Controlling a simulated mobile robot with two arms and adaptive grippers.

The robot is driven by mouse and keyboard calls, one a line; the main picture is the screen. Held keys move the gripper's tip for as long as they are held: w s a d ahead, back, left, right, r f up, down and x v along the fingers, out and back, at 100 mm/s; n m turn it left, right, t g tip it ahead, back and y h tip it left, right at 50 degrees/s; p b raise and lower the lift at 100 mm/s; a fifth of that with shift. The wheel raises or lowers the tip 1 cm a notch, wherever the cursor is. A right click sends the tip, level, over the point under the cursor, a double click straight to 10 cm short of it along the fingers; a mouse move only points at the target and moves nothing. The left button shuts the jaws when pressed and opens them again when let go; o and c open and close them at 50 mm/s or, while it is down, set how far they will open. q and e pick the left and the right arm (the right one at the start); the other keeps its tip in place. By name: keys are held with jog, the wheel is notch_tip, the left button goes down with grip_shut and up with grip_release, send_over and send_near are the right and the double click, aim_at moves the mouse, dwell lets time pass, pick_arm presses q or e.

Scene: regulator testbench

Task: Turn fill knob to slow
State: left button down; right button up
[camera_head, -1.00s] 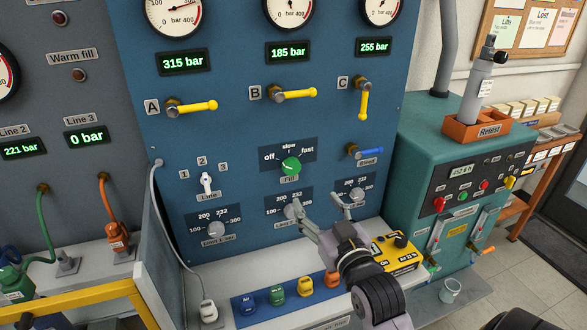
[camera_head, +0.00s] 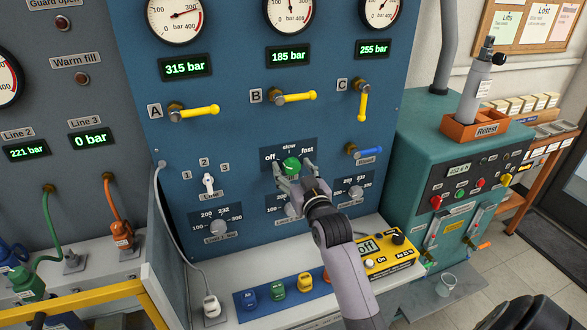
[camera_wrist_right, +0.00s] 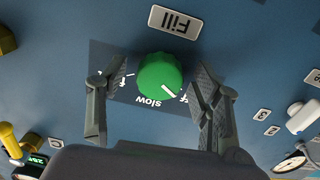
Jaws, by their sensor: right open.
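My right gripper (camera_head: 292,173) is open at the knob. In the right wrist view its fingers (camera_wrist_right: 152,92) stand on either side of the knob, with gaps visible. The right finger hides part of the plate there. My left gripper is not in view.
The Line selector (camera_head: 208,184) is left of the knob, and the blue Bleed lever (camera_head: 367,152) is right. Yellow handles (camera_head: 295,97) stick out above. Limit dials (camera_head: 218,227) lie below. A yellow box (camera_head: 386,258) stands on the ledge near my arm.

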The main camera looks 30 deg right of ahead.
jog(key=shift+c, duration=0.5)
jog(key=c, duration=1.1)
